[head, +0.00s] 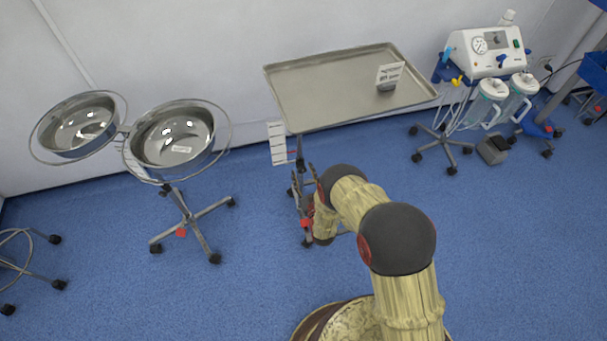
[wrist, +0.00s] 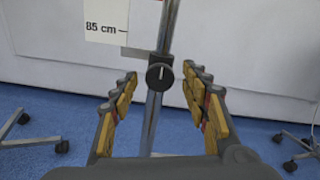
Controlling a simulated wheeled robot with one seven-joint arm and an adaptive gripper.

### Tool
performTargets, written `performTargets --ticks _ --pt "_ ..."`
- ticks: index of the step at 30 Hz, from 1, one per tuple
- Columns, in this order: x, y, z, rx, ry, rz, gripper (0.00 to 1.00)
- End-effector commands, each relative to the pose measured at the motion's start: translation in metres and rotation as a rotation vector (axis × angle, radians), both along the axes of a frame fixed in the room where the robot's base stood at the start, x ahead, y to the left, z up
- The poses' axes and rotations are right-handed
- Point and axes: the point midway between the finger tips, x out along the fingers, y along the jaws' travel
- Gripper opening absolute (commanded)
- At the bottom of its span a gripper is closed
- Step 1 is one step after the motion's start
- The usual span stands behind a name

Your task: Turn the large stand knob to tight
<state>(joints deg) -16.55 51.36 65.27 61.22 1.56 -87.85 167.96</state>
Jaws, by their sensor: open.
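The large stand knob (wrist: 160,76) is a dark round knob with a pale line mark on its face, on the chrome pole (wrist: 151,123) in the wrist view. The line looks close to upright. My gripper (wrist: 157,82) is open, with one finger on each side of the pole. The knob shows between and just beyond the fingertips, and no contact is visible. In the head view my gripper (head: 304,182) is at the tray stand's pole, below the steel tray (head: 310,92).
A white height scale (head: 277,143) marked 85 cm (wrist: 106,21) hangs by the pole. A double-bowl stand (head: 187,205) is on the left. A medical device on a wheeled stand (head: 485,52) is at the right. A small sign (head: 389,73) stands on the tray. Blue floor is clear between them.

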Motion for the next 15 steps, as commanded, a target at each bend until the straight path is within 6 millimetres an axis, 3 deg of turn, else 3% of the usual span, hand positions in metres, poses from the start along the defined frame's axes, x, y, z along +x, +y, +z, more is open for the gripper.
performTargets --ticks 5,15 --pt "-0.015 -0.004 -0.001 -0.001 0.004 0.0 0.46" --pt "-0.08 -0.021 -0.001 -0.001 0.003 0.0 0.46"
